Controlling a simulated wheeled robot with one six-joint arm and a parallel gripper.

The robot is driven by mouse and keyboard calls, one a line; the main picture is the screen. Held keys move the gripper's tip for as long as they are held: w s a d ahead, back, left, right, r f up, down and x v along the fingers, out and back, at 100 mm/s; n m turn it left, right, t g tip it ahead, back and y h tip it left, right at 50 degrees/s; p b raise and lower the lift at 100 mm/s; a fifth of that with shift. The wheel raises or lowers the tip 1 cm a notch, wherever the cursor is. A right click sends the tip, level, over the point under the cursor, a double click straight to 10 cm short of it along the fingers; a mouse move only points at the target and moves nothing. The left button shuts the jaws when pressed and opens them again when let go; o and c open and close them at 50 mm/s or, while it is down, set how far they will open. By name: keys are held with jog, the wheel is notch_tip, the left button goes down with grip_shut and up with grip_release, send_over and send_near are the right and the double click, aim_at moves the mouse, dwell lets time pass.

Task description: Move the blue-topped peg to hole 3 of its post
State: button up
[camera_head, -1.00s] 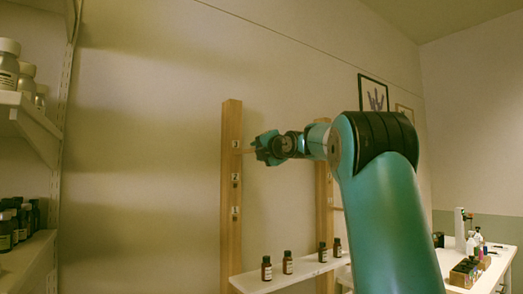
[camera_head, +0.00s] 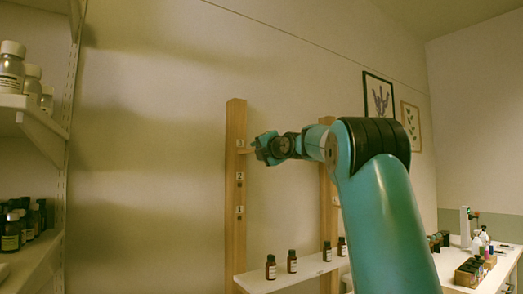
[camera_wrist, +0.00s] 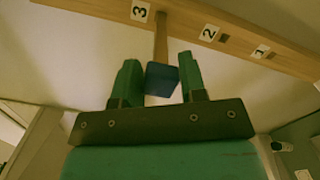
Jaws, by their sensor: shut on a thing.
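The blue-topped peg (camera_wrist: 162,78) sits between the fingers of my gripper (camera_wrist: 161,80) in the wrist view. My gripper is shut on its blue top. The peg's wooden shaft runs from the top to the wooden post (camera_wrist: 185,32), meeting it just right of the label 3. Whether the tip is inside hole 3 or only against it cannot be told. Holes 2 and 1 show as dark, empty openings beside their labels. In the head view my gripper (camera_head: 265,150) is just right of the post (camera_head: 236,230), level with its top label; the blue top is not distinguishable there.
A second post (camera_head: 329,220) stands behind my arm. A white shelf (camera_head: 300,275) holds several brown bottles below the gripper. Shelves with bottles (camera_head: 10,70) stand at the left, and a table with bottles (camera_head: 478,265) at the right. The wall between left shelves and post is clear.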

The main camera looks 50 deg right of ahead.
jog(key=o, duration=1)
jog(key=b+v, duration=0.7)
jog(key=v, duration=1)
jog(key=shift+s+b, duration=0.2)
jog(key=shift+b, duration=0.2)
jog(key=shift+f, duration=0.1)
